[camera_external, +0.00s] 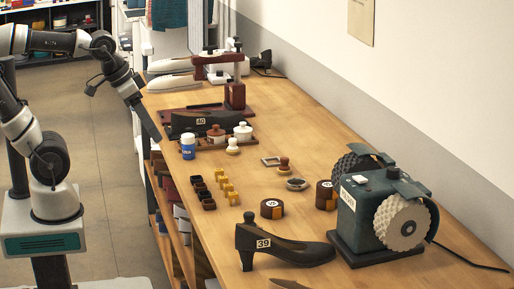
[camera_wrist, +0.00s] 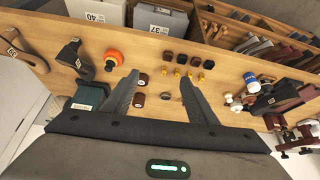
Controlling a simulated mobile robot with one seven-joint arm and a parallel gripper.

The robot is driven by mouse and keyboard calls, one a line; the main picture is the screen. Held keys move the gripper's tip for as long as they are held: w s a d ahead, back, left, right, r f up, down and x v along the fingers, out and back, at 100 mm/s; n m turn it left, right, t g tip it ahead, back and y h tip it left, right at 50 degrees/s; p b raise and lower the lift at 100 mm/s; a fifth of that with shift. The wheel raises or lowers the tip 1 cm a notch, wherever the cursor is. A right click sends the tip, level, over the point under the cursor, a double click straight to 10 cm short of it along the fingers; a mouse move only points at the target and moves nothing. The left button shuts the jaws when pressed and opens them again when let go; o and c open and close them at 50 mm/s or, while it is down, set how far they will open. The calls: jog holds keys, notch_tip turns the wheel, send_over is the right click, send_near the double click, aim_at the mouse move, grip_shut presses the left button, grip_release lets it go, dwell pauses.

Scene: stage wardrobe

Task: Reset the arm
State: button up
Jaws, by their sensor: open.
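My arm reaches in from the left, bent above the floor.
A white-capped blue bottle (camera_external: 188,146) stands near the bench's left edge. Small dark cups (camera_external: 201,190) and yellow pieces (camera_external: 228,190) lie mid-bench. A shoe form marked 39 (camera_external: 280,247) and a green grinder (camera_external: 372,205) stand at the front. Open floor lies left of the bench.

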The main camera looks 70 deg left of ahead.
jog(key=s+d, duration=0.2)
jog(key=s, duration=0.1)
jog(key=shift+f+m, duration=0.35)
jog(key=shift+m, duration=0.05)
jog(key=shift+r, duration=0.1)
notch_tip(320, 180, up, 12)
jog(key=p, duration=1.2)
